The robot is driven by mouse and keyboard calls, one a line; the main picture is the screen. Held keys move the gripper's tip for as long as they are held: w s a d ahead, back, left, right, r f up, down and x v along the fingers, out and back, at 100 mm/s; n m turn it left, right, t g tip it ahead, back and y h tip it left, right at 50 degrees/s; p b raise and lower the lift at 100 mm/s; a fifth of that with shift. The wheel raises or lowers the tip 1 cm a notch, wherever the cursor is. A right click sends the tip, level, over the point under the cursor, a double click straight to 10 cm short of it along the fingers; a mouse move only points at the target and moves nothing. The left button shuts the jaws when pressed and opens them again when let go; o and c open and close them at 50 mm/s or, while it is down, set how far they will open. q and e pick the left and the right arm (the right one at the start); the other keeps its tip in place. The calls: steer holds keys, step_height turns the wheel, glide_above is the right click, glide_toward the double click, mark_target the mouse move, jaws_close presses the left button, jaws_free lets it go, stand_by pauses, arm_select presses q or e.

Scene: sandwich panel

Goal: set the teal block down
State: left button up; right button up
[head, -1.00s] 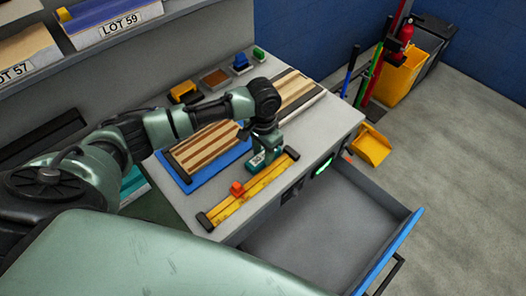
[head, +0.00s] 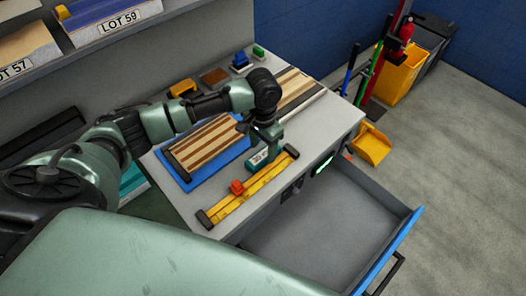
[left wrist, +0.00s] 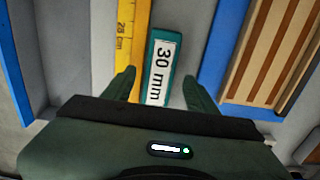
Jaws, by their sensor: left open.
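The teal block (head: 258,158) has a white label and rests on the grey bench top beside the yellow ruler (head: 250,186). In the left wrist view the teal block (left wrist: 164,58) reads "30 mm" and lies along the ruler (left wrist: 128,40); I cannot tell whether they touch. My left gripper (head: 265,146) is above the block, and it partly hides the block in the head view. In the left wrist view my left gripper (left wrist: 158,80) is open, with one finger on each side of the block's near end and gaps visible. My right gripper is not in view.
A striped wooden panel (head: 205,145) lies on a blue mat (head: 182,178) behind the ruler. A red-orange piece (head: 237,188) sits on the ruler. The drawer (head: 325,220) below the bench is open and looks empty. Small coloured blocks stand along the back.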

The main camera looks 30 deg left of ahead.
mark_target(263, 154)
arm_select(q)
step_height(263, 154, up, 10)
steer(key=b, duration=0.1)
steer(key=shift+b, duration=0.35)
